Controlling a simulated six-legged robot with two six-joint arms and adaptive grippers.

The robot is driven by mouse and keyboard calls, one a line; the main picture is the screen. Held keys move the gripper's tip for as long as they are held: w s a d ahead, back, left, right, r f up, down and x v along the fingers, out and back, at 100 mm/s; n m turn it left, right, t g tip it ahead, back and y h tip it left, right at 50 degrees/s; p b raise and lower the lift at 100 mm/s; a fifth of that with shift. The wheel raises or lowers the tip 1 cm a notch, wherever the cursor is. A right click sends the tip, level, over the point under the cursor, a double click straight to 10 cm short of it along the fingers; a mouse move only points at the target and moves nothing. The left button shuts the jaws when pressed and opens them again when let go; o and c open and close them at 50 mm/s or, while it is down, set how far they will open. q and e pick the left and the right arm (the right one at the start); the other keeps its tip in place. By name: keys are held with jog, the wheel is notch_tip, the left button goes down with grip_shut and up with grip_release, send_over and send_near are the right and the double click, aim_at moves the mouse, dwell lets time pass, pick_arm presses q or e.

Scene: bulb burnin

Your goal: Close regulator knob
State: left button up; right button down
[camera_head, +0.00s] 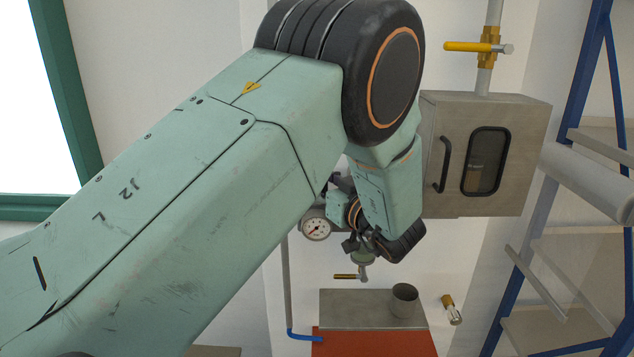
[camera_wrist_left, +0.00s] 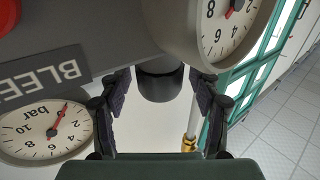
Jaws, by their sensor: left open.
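In the left wrist view, the regulator knob (camera_wrist_left: 160,84) is a short dark cylinder under a grey body. My left gripper (camera_wrist_left: 160,108) is open, with one finger on each side of the knob and visible gaps between. In the head view, my left arm reaches in from the left and its gripper (camera_head: 360,240) is at the regulator, hiding most of it. One pressure gauge (camera_head: 316,228) shows there beside the gripper. The wrist view shows two gauges, one lower left (camera_wrist_left: 45,130) and one upper right (camera_wrist_left: 228,25). My right gripper is not in view.
A grey cabinet (camera_head: 440,196) hangs right of the arm. A yellow-handled valve (camera_head: 465,46) is on the pipe above. Below are a brass lever (camera_head: 345,276), a grey block (camera_head: 350,308) with a cup (camera_head: 404,298) on a red box (camera_head: 370,343), and a bulb (camera_head: 451,310).

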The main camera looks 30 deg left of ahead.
pick_arm(q)
notch_tip(320, 180, up, 9)
jog(key=shift+s+r, duration=0.1)
jog(key=shift+r, duration=0.45)
dwell(0.7)
